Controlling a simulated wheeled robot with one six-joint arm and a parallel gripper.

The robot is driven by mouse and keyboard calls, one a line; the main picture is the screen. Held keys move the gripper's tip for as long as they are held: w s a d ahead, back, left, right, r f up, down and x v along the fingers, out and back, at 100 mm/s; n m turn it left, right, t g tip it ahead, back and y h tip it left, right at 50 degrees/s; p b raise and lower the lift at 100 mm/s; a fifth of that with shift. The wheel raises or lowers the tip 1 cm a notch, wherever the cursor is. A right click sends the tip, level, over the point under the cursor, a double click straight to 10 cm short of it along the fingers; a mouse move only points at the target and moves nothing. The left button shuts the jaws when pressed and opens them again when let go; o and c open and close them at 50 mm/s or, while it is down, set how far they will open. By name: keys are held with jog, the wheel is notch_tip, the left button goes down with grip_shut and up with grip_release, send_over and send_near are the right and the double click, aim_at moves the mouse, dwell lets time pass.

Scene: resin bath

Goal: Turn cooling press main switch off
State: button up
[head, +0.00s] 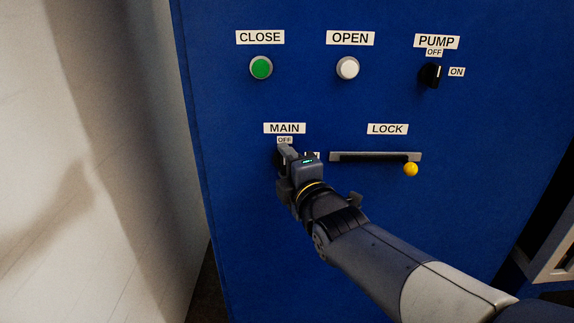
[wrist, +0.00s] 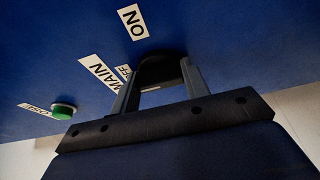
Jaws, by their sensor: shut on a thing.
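The main switch is a black knob on the blue press panel, under the MAIN label (head: 284,128) and its small OFF label (head: 285,140). In the head view my gripper (head: 285,157) covers most of the knob and part of the ON label to its right. In the wrist view the dark knob (wrist: 163,69) sits between the two grey fingers of my gripper (wrist: 158,80), which is shut on it. The MAIN label (wrist: 103,74), a partly hidden OFF label and the ON label (wrist: 133,22) surround it. I cannot tell which way the knob points.
The green CLOSE button (head: 261,68), white OPEN button (head: 347,68) and black PUMP knob (head: 431,76) are above. The LOCK slot (head: 375,156) with a yellow ball handle (head: 411,169) is close on the right. A pale wall (head: 95,170) stands left of the panel.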

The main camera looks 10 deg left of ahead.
jog(key=o, duration=1)
jog(key=p+v, duration=0.1)
jog(key=v, duration=1)
jog(key=shift+w+a, duration=0.1)
jog(key=shift+w, duration=0.05)
jog(key=b+x, duration=0.1)
jog(key=x, duration=0.9)
jog(key=shift+w+a, duration=0.25)
jog(key=shift+d, duration=0.1)
